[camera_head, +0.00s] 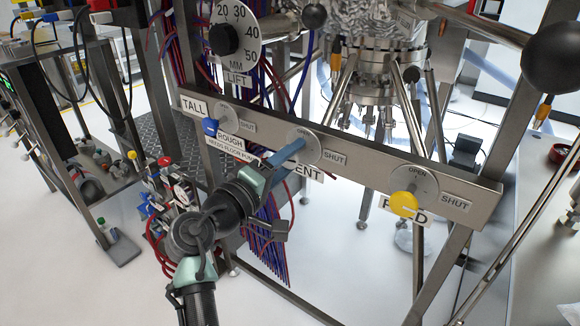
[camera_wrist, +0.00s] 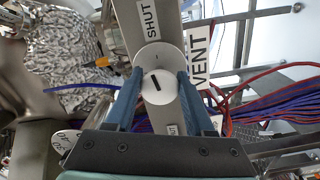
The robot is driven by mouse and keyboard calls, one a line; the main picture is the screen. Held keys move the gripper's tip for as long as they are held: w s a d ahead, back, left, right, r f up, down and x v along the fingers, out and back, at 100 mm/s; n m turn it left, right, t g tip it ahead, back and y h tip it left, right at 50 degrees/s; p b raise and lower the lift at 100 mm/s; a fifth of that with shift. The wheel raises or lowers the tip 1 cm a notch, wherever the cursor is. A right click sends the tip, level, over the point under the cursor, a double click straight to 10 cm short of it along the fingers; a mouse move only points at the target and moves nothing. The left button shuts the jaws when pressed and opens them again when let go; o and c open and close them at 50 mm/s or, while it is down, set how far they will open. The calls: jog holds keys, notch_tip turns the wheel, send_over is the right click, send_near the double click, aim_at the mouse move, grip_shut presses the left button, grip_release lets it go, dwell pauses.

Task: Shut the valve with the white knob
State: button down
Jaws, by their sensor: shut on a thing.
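The white knob (camera_wrist: 157,87) has a short black mark on its face and overlaps the edge of its pale round dial (camera_wrist: 158,53). In the wrist view it sits between the two blue fingers of my gripper (camera_wrist: 157,79), on the side of the dial away from the SHUT label (camera_wrist: 149,20). In the head view, my gripper (camera_head: 296,147) reaches the middle dial (camera_head: 313,148) on the steel bar, with SHUT (camera_head: 335,158) to its right. The fingers hide the knob there. The VENT label (camera_head: 305,172) is partly covered by my gripper.
A blue-knobbed valve (camera_head: 210,127) is left on the same steel bar (camera_head: 365,162), and a yellow-knobbed valve (camera_head: 404,204) is right. A LIFT dial (camera_head: 237,40) stands above. Red and blue cables (camera_head: 268,240) hang behind my gripper. A black ball (camera_head: 553,56) is at upper right.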

jog(key=shift+f+m+b, duration=0.15)
jog(key=shift+m+b, duration=0.25)
jog(key=shift+m, duration=0.3)
jog(key=shift+c, duration=1.3)
grip_release()
jog(key=p+v, duration=0.3)
jog(key=v, duration=1)
